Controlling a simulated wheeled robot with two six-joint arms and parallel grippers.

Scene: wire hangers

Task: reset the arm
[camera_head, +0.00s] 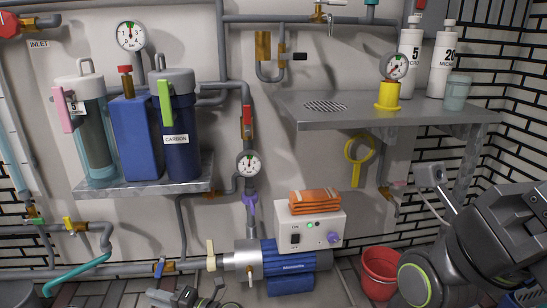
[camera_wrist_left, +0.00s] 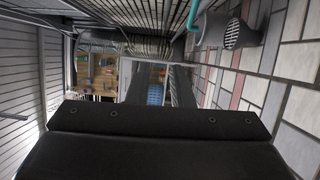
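My left gripper (camera_head: 187,297) shows only in part at the bottom edge of the head view, low in front of the blue pump (camera_head: 285,266). Most of it is cut off, and I cannot tell its opening. My right arm, dark grey with a lime ring, comes in from the right in the head view. I cannot clearly make out its gripper fingers.
A red bucket (camera_head: 380,272) stands beside my right arm. A metal shelf (camera_head: 345,110) bears a yellow-based gauge and white bottles. A left shelf (camera_head: 140,187) holds filter housings. Orange cloths (camera_head: 314,201) lie on a white control box (camera_head: 307,229). Pipes line the wall.

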